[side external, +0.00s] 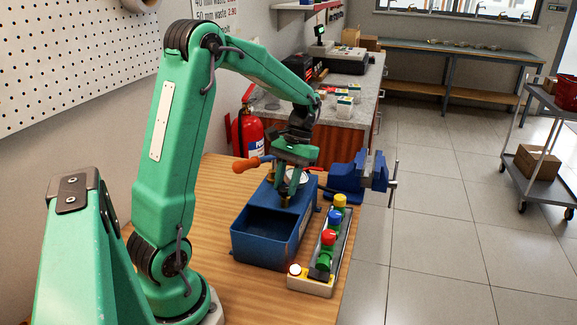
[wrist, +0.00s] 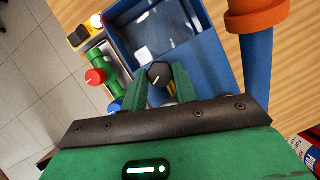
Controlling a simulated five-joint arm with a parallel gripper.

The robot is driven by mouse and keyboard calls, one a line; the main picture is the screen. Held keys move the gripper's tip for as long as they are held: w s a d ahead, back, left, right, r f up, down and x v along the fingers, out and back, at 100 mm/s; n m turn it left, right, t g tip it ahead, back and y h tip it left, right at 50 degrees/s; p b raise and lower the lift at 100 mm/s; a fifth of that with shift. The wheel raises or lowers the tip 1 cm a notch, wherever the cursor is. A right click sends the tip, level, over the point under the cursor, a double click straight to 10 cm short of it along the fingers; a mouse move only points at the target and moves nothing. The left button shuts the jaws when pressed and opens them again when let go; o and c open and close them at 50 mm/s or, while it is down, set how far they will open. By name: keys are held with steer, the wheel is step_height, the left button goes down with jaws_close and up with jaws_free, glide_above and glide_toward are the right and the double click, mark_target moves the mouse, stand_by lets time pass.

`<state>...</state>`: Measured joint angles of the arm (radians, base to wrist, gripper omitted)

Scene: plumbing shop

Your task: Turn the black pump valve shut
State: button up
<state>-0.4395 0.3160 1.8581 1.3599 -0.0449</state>
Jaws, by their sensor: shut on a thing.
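The blue pump (side external: 262,241) with its open tank stands on the wooden bench; the tank also shows in the wrist view (wrist: 205,50). The black pump valve (wrist: 158,73) is a small round knob with a pale pointer line, at the tank's near edge in the wrist view. My gripper (wrist: 158,83) is shut on it, a green finger on each side. In the side view my gripper (side external: 289,192) points down onto the pump beside a round gauge (side external: 299,175), and hides the knob.
The pump's orange-ended lever (side external: 249,164) sticks out left. A rack with yellow, blue and red-topped valves (side external: 328,240) stands right of the tank. A blue vise (side external: 356,177) is behind it. The bench front left of the tank is clear.

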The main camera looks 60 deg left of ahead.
steer(key=m, duration=0.2)
steer(key=shift+r+m, duration=0.1)
steer(key=shift+m, duration=0.2)
steer(key=shift+d, duration=0.15)
steer(key=o, duration=1)
steer(key=shift+c, duration=0.2)
steer(key=shift+w, duration=0.1)
steer(key=v, duration=0.7)
steer(key=shift+r, duration=0.35)
steer(key=shift+w, duration=0.1)
